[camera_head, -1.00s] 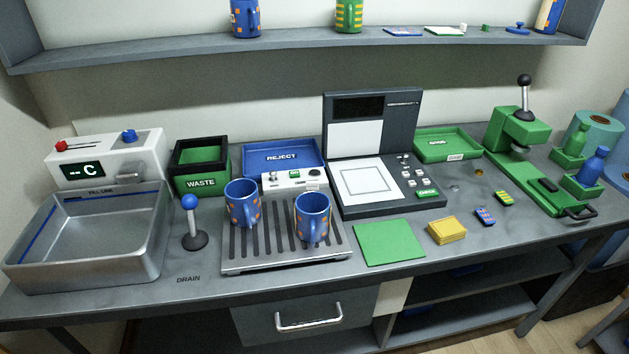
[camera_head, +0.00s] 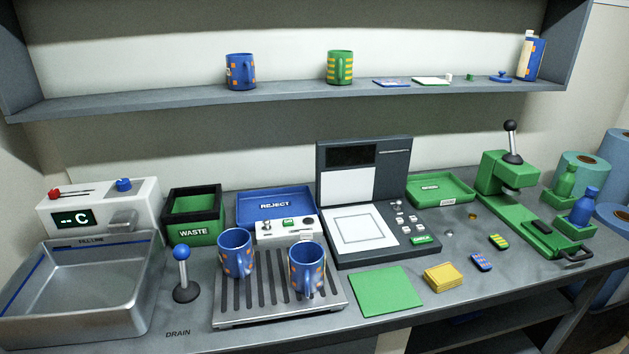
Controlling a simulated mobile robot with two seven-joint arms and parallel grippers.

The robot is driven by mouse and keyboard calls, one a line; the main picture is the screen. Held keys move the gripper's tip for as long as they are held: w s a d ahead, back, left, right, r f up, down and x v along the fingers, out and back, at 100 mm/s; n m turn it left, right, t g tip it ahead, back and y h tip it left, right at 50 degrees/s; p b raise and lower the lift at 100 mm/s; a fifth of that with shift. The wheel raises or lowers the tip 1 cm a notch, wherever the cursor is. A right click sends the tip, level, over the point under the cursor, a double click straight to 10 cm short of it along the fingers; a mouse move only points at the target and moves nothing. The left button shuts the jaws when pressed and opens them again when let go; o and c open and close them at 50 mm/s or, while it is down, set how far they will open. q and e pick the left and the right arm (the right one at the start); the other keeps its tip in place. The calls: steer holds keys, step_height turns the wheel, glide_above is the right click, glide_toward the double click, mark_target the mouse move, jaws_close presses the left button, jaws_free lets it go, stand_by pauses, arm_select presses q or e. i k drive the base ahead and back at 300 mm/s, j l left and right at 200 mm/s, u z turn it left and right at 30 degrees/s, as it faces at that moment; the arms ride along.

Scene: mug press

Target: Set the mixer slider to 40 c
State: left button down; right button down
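The mixer (camera_head: 100,208) is a white box at the far left, behind the metal sink. On its top are a red slider knob (camera_head: 54,194) at the left end of a dark slot and a blue knob (camera_head: 124,184) to the right. Its dark display (camera_head: 74,218) shows two dashes and a C, with no number. A spout (camera_head: 122,220) sticks out of its front over the sink. Neither of my grippers is in view.
The sink (camera_head: 150,310) stands below the mixer, with a blue-knobbed lever (camera_head: 182,275) to its right. A green waste bin (camera_head: 193,228) is right of the mixer. Two blue mugs (camera_head: 236,254) stand on a slatted tray (camera_head: 340,296). A shelf (camera_head: 300,98) runs above.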

mark_target(53, 194)
steer(key=u, duration=1.25)
